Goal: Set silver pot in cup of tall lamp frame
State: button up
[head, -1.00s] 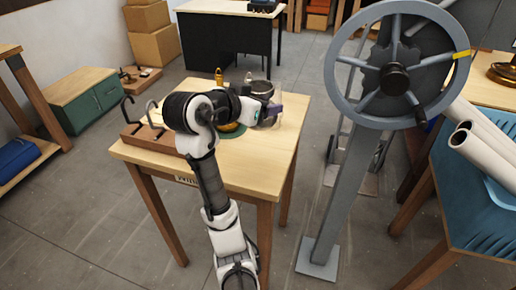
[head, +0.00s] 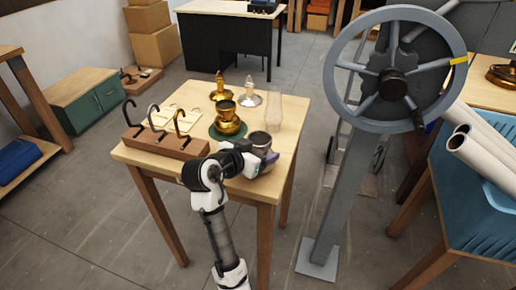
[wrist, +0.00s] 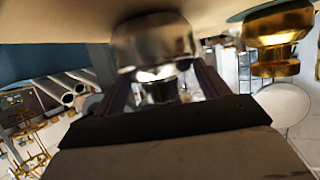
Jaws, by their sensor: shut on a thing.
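The silver pot (head: 261,142) is a rounded metal vessel with a dark open top. My gripper (head: 264,158) is shut on it near the table's front right corner. In the wrist view the shiny pot (wrist: 153,45) sits between the two fingers, upright relative to the table; I cannot tell whether its base touches the tabletop. A brass lamp piece with a dark open top (head: 227,120) stands on a round green mat (head: 215,134), left of and behind the pot. I cannot tell for certain which thing is the tall lamp frame.
A clear glass chimney (head: 274,112), a small brass piece (head: 220,88) and a pale lamp piece (head: 250,96) stand behind. A grey handwheel post (head: 345,170) rises right of the table.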

jog(key=shift+f, duration=0.2)
jog(key=o, duration=1.3)
jog(key=shift+f+b, duration=0.1)
jog(key=shift+b, duration=0.3)
jog(key=b+v, duration=0.2)
jog(key=v, duration=1.2)
jog(key=shift+f, duration=0.1)
